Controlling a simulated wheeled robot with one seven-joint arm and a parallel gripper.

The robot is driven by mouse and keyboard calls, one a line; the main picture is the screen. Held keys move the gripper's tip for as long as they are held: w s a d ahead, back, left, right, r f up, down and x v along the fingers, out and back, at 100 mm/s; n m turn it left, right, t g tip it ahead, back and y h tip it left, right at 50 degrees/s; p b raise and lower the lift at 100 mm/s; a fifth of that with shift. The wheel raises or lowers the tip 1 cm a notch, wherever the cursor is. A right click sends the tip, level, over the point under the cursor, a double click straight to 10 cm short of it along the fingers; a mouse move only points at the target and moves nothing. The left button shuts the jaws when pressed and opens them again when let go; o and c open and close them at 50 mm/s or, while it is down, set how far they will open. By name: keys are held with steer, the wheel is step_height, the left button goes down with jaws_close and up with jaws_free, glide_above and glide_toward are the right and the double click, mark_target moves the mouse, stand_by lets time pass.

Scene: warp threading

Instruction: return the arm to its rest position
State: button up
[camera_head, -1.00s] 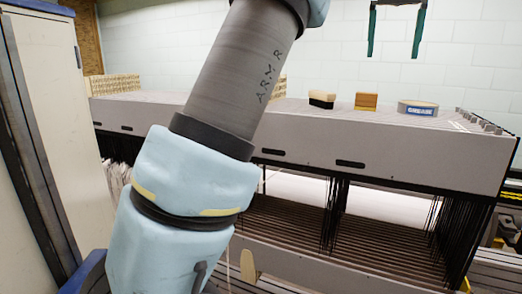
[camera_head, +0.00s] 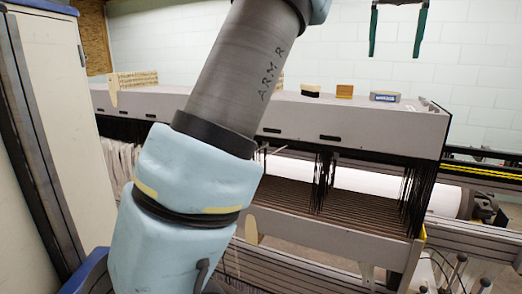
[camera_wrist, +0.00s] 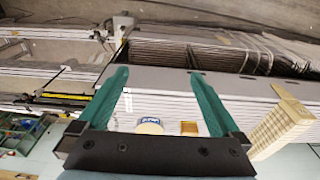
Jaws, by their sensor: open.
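My gripper (camera_head: 395,56) hangs down from the top edge in the head view, its two green fingers spread apart. In the wrist view my gripper (camera_wrist: 158,72) is open, with nothing between the fingers. My grey and pale blue arm (camera_head: 190,170) crosses the left middle of the head view and hides part of the loom. The grey loom frame (camera_head: 365,128) lies behind the arm. Between and beyond the fingers, the wrist view shows a blue-labelled tin (camera_wrist: 149,126) and an orange block (camera_wrist: 189,128) on the loom top.
On the loom top stand the tin (camera_head: 385,96), the orange block (camera_head: 345,91), a dark-based block (camera_head: 310,91) and a pale wooden stack (camera_head: 138,78). A white cabinet (camera_head: 60,120) stands close on the left. A white roll (camera_head: 445,200) lies at the right. The pale wall behind is bare.

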steer(key=w+a+f+n, duration=0.1)
steer(key=w+a+f, duration=0.2)
steer(key=a+f, duration=0.65)
steer(key=w+a+f+n, duration=0.1)
steer(key=w+a+f, duration=0.3)
steer(key=a+f, duration=0.55)
steer(key=s+a+f+n, duration=0.1)
steer(key=s+a+f, duration=1.5)
steer(key=f, duration=0.1)
steer(key=shift+a+f+n, duration=0.4)
steer(key=shift+c, duration=0.2)
